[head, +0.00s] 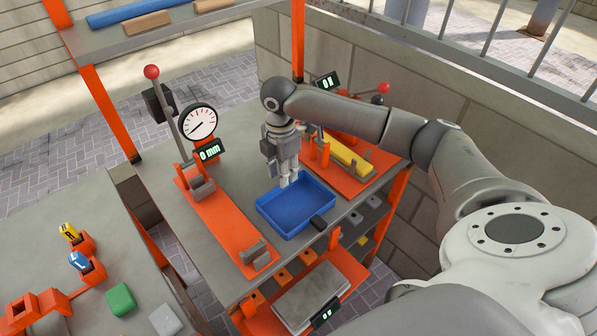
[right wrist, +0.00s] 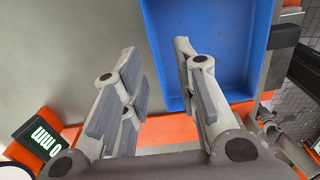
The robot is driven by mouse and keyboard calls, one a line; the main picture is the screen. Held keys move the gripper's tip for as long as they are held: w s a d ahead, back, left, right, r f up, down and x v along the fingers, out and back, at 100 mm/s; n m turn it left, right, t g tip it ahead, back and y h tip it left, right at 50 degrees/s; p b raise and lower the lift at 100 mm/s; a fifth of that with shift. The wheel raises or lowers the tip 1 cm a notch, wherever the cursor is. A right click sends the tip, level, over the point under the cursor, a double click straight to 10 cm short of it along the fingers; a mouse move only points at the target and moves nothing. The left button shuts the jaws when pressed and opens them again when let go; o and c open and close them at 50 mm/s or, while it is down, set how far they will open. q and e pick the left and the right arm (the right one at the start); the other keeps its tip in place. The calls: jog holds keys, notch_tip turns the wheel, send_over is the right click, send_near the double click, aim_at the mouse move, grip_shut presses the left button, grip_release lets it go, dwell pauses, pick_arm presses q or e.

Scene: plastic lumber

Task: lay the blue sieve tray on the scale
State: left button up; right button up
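The blue sieve tray (head: 268,217) lies flat on the grey workbench, with a dark handle (head: 318,222) on its near right side. In the right wrist view the tray (right wrist: 225,60) fills the upper right. My right gripper (head: 289,183) points down at the tray's back-left edge. Its fingers (right wrist: 156,50) are apart and empty, one outside the tray wall and one over the tray's side. Contact with the wall cannot be told. The scale (head: 307,293), a grey plate on an orange base with a small display, sits in front and lower; its plate is bare. My left gripper is out of view.
A dial gauge stand (head: 199,122) with an orange base and upright lever is left of the tray. An orange press with a yellow bar (head: 350,158) stands right behind it. A side table (head: 60,285) at left holds coloured blocks. A shelf (head: 170,32) hangs above the back.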

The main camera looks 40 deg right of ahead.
jog(key=shift+w+f, duration=0.15)
jog(key=shift+f, duration=0.25)
jog(key=f, duration=0.2)
jog(key=f+p, duration=0.1)
jog(key=f, duration=0.1)
jog(key=shift+w+a+f, duration=0.15)
jog(key=shift+w+f, duration=0.05)
jog(key=shift+f, duration=0.2)
jog(key=shift+c, duration=0.7)
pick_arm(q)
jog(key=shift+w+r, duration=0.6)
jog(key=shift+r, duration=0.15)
pick_arm(e)
grip_shut()
